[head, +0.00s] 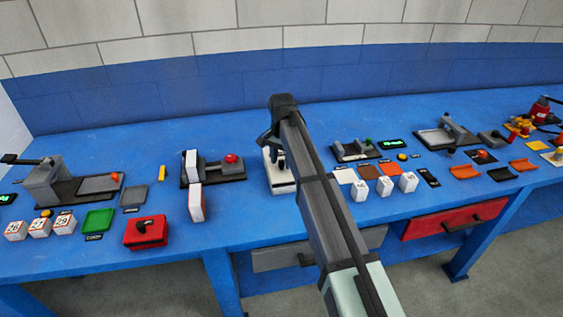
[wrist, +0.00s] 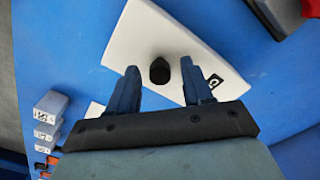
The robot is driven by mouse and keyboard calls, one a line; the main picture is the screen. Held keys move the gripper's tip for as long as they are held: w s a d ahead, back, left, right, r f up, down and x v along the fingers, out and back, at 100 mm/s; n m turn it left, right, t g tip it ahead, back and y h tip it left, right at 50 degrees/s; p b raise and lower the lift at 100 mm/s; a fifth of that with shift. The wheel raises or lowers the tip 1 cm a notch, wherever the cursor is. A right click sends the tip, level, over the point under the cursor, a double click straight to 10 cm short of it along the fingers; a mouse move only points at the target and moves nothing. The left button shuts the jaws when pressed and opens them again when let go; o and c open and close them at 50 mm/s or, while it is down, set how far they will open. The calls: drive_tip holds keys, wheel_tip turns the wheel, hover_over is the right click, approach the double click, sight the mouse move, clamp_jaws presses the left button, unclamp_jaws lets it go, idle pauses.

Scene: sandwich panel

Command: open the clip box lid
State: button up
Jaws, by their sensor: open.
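A white box with a flat top (wrist: 135,40) lies under my gripper in the wrist view; it appears to be the clip box. A black knob (wrist: 160,70) stands on its top, and a small black label with a white mark (wrist: 214,81) is beside the knob. My gripper (wrist: 160,74) is open, with one dark finger on each side of the knob. I cannot tell whether the fingers touch it. In the head view the white box (head: 282,185) is partly hidden by my arm and gripper (head: 273,155). The lid looks closed.
Left of the box is a grey fixture with a red knob (head: 231,159) and a white-and-orange upright block (head: 196,203). Right are a grey fixture with a green knob (head: 368,141) and several white blocks (head: 384,187). A red drawer (head: 450,219) is below the blue bench.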

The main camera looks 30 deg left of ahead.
drive_tip(key=shift+f, duration=0.55)
drive_tip(key=shift+c, duration=0.2)
clamp_jaws()
